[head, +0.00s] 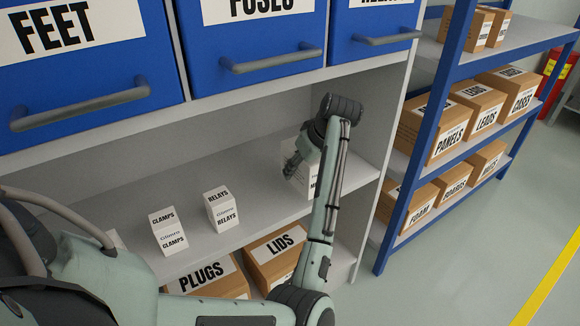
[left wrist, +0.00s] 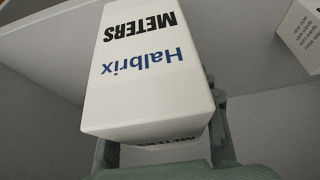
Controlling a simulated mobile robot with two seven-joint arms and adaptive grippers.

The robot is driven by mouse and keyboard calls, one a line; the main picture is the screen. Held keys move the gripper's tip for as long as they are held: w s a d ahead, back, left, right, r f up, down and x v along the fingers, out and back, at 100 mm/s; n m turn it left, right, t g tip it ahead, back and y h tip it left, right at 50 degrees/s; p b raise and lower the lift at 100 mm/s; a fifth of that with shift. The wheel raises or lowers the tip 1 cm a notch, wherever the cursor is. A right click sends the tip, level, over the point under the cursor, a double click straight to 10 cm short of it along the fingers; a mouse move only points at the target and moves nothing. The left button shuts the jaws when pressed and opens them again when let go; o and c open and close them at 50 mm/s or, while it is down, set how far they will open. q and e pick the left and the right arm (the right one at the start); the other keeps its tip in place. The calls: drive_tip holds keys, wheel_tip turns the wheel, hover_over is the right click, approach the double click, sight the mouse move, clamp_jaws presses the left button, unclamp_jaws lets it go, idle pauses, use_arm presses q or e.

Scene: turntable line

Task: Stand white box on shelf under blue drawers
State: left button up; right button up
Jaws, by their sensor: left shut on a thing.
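The white box (left wrist: 145,70), printed Halbrix and METERS, fills the middle of the left wrist view with its lettering upside down. My left gripper (left wrist: 165,140) is shut on it, with a finger at each side. In the head view the left gripper (head: 294,166) reaches into the right part of the open shelf (head: 262,157) under the blue drawers (head: 254,40). The white box (head: 313,184) shows there, partly hidden by my gripper and arm. It looks upright, at or just above the shelf board; I cannot tell if it touches. My right gripper is not in view.
White boxes marked CLAMPS (head: 168,232) and RELAYS (head: 221,210) stand left of it on the shelf. Cartons marked PLUGS (head: 208,277) and LIDS (head: 275,252) sit below. The unit's right side wall (head: 394,120) is close to my arm. A blue rack (head: 440,110) with cartons stands right.

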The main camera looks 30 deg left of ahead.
use_arm(q)
drive_tip(key=a, duration=0.1)
drive_tip(key=w+a, duration=0.1)
drive_tip(key=a, duration=0.2)
drive_tip(key=shift+w, duration=0.3)
wheel_tip(320, 180, down, 3)
drive_tip(key=shift+f, duration=0.2)
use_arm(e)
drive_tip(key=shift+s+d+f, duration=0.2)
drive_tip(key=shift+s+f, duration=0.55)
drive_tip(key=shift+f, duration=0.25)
use_arm(q)
drive_tip(key=shift+f, duration=0.1)
drive_tip(key=o, duration=1.5)
drive_tip(key=shift+f, duration=0.1)
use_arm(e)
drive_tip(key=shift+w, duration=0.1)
